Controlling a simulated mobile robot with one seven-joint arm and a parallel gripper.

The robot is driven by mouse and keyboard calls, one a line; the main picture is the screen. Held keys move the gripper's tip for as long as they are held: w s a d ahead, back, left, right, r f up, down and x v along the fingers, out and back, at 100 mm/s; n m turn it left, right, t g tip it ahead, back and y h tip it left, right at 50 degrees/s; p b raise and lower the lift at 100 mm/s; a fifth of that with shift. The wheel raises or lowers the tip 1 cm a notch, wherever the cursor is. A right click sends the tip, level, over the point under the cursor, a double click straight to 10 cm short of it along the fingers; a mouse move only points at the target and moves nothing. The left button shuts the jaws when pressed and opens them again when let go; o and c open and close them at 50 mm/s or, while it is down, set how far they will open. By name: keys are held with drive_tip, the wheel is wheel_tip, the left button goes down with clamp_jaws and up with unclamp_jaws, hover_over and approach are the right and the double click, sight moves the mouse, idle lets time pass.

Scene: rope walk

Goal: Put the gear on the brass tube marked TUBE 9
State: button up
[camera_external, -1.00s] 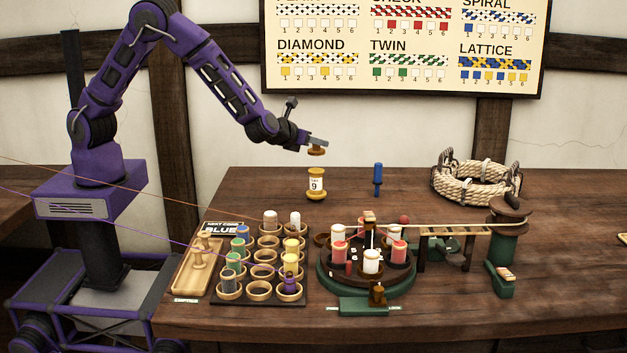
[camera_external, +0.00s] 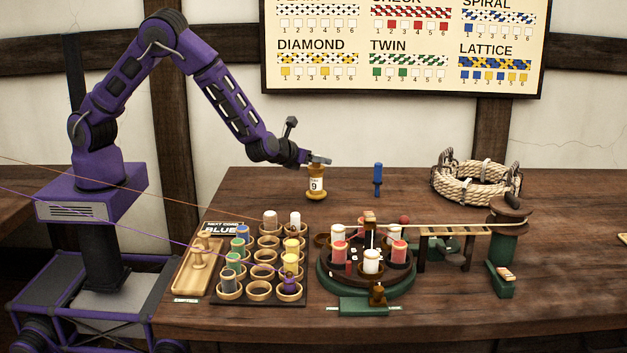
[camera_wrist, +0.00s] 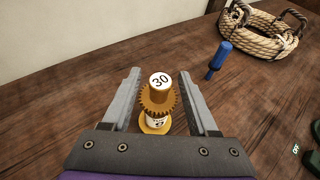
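The brass tube marked 9 (camera_external: 316,186) stands upright on the bench in the external view, its white label facing the camera. In the wrist view its label and round base (camera_wrist: 157,127) show partly below the gear. The brown toothed gear (camera_wrist: 158,101), with a hub marked 30, sits at the top of the tube and appears to rest on it. My gripper (camera_wrist: 160,72) is around the gear, one finger on each side, with gaps between the fingers and the hub. It looks open. In the external view my gripper (camera_external: 320,160) is right at the tube's top.
A blue-handled tool (camera_external: 378,178) stands just right of the tube. A rope coil (camera_external: 476,181) lies farther right. A rack of bobbins (camera_external: 263,262) and a round green turntable (camera_external: 366,282) stand nearer the front. The bench left of the tube is clear.

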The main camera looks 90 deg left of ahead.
drive_tip(key=shift+r, duration=0.25)
drive_tip(key=p+v, duration=0.1)
drive_tip(key=v, duration=1.1)
